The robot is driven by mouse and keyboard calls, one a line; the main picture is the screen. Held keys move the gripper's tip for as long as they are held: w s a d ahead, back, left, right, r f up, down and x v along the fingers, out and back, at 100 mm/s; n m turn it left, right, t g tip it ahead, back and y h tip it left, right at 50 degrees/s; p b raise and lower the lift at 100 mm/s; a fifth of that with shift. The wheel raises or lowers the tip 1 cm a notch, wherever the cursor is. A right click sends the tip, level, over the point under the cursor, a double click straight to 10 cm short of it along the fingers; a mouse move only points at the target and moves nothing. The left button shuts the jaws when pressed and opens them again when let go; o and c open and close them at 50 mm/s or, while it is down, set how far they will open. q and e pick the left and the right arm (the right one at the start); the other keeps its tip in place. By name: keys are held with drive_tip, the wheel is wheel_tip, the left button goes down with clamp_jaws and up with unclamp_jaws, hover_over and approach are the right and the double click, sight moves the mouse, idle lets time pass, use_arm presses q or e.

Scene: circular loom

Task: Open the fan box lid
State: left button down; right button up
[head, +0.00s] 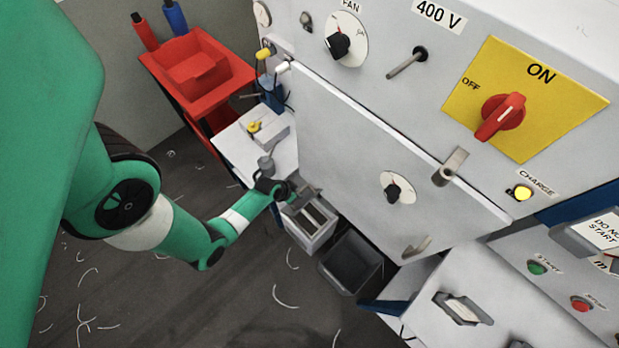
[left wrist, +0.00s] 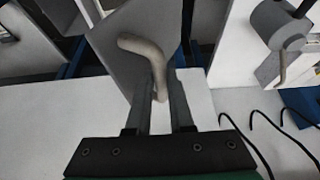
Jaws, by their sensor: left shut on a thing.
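My left gripper (head: 297,194) reaches in from the left, low beside the big white panel. In the left wrist view its two fingers (left wrist: 160,85) are shut on a bent beige-grey handle (left wrist: 138,46). The handle stands against a flat grey plate (left wrist: 122,70), which looks like the fan box lid and appears tilted. In the head view the gripper hides most of the handle and plate. A pale box (head: 312,237) with an open top and dark inside sits just below the gripper. My right gripper is not in view.
The white panel (head: 340,130) with a dial and latch stands close on the right. A dark bin (head: 352,265) is beside the pale box. A red tray (head: 198,70) and white shelf (head: 230,148) lie behind. Black cables (left wrist: 262,130) run right of the fingers.

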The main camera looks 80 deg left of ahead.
use_arm(q)
drive_tip(key=shift+s+a+r, duration=0.2)
drive_tip(key=shift+s+a, duration=0.1)
drive_tip(key=shift+a, duration=0.15)
drive_tip(key=shift+s+a+r, duration=0.2)
drive_tip(key=shift+s+a, duration=0.05)
drive_tip(key=shift+a, duration=0.2)
drive_tip(key=s+a+b, duration=0.1)
drive_tip(key=s+a, duration=0.3)
drive_tip(key=a, duration=0.1)
drive_tip(key=shift+a, duration=0.15)
drive_tip(key=c, duration=0.9)
unclamp_jaws()
drive_tip(key=shift+a, duration=0.1)
drive_tip(key=o, duration=0.4)
drive_tip(key=s+d+r+p, duration=0.2)
drive_tip(key=s+p, duration=0.1)
drive_tip(key=s+d+r+p, duration=0.1)
drive_tip(key=s+d+p, duration=0.1)
drive_tip(key=shift+r, duration=0.4)
